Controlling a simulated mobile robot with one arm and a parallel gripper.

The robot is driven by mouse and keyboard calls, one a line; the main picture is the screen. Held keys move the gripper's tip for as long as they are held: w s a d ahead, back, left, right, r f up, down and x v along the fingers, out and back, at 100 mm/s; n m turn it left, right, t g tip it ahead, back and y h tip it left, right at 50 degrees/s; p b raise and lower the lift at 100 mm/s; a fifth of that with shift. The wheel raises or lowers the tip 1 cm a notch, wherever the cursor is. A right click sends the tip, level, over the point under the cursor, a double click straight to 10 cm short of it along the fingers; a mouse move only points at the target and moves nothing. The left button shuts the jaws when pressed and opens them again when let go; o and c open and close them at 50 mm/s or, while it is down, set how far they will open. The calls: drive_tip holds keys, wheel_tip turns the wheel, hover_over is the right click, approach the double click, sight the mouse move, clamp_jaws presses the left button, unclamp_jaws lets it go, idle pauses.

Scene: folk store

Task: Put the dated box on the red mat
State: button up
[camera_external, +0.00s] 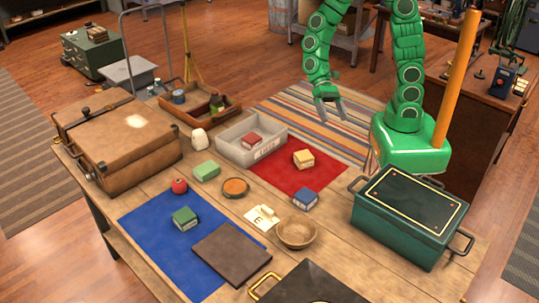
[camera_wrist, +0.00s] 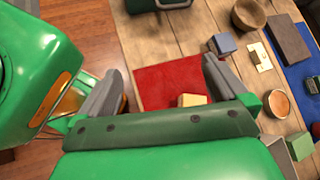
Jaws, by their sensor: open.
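The red mat (camera_external: 283,178) lies on the wooden table, and it shows in the wrist view (camera_wrist: 165,82). A yellow box (camera_external: 304,159) sits on it, partly hidden by my gripper in the wrist view (camera_wrist: 187,99). A blue box (camera_external: 306,199) stands just off the mat's near corner, also in the wrist view (camera_wrist: 222,43). A green box (camera_external: 185,218) sits on the blue mat (camera_external: 150,224). A red box (camera_external: 252,140) is in the grey tray. Labels are too small to tell which is dated. My gripper (camera_external: 333,110) is open and empty, above the table's far side.
The grey tray (camera_external: 232,150) stands beside the red mat. A wooden bowl (camera_external: 297,234), a card (camera_external: 262,217), an orange-brown dish (camera_external: 235,187) and a light green block (camera_external: 207,171) are near. A green chest (camera_external: 393,230) stands right; a brown case (camera_external: 120,150) stands left.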

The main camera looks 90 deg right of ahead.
drive_tip(key=s+d+r+n+h, duration=0.4)
drive_tip(key=s+d+n+h, duration=0.1)
drive_tip(key=s+d, duration=0.2)
drive_tip(key=s+d+r+n+t+h, duration=0.1)
drive_tip(key=s+d+r+n+h, duration=0.3)
drive_tip(key=s+d, duration=0.3)
drive_tip(key=s+r+h, duration=0.1)
drive_tip(key=s, duration=0.1)
drive_tip(key=shift+s+r+n+t, duration=0.2)
drive_tip(key=shift+s+n+t, duration=0.1)
drive_tip(key=shift+s+n, duration=0.1)
